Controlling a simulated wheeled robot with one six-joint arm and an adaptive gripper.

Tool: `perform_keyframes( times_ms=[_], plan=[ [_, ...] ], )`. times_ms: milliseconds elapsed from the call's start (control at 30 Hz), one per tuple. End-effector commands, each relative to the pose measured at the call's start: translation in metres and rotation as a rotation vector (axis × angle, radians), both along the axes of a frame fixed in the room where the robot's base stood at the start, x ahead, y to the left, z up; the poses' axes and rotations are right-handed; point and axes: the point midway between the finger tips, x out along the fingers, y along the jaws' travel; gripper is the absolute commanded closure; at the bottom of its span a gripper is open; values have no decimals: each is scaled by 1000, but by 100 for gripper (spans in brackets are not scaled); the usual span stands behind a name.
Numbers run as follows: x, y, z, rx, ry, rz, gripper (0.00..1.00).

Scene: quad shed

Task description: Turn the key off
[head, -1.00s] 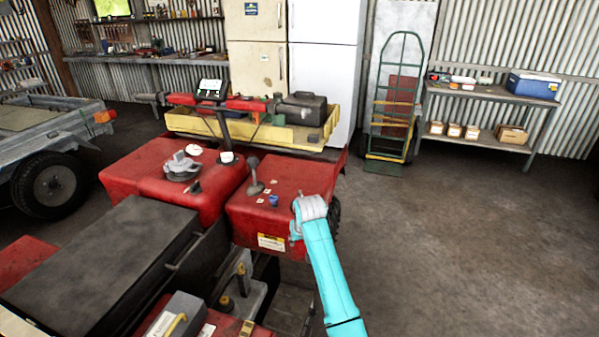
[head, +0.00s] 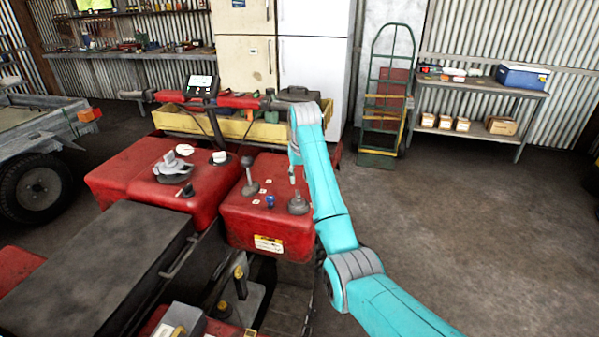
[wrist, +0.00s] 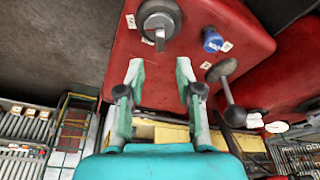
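The key switch (head: 298,204) is a round grey piece on top of the red quad body, near its right side. In the wrist view the round grey switch (wrist: 158,17) has a flat metal key (wrist: 160,39) standing out of it. A small white label lies beside it. My gripper (wrist: 160,72) is open and empty. Its two teal fingers are spread either side of the key's line, with the key just beyond the tips and apart from them. In the head view my gripper (head: 294,174) shows as a teal finger just above the switch, partly hidden by my arm.
A blue knob (wrist: 212,40) and a black ball-topped lever (wrist: 222,71) stand close beside the switch. The lever (head: 249,178) also shows in the head view. A yellow rack (head: 235,123) lies behind. The floor to the right is clear.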

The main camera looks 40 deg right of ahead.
Motion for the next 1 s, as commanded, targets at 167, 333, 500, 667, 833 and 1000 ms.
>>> perform_keyframes(
  times_ms=[167, 333, 500, 667, 833, 1000],
  plan=[
    [4, -2, -19, 0, 1, 0, 65],
    [8, -3, -36, 0, 1, 0, 65],
    [12, -5, -53, 0, 1, 0, 65],
    [15, -7, -67, 0, 1, 0, 65],
    [18, -8, -78, 0, 0, 0, 65],
    [20, -8, -83, -1, -2, 0, 65]
  ],
)
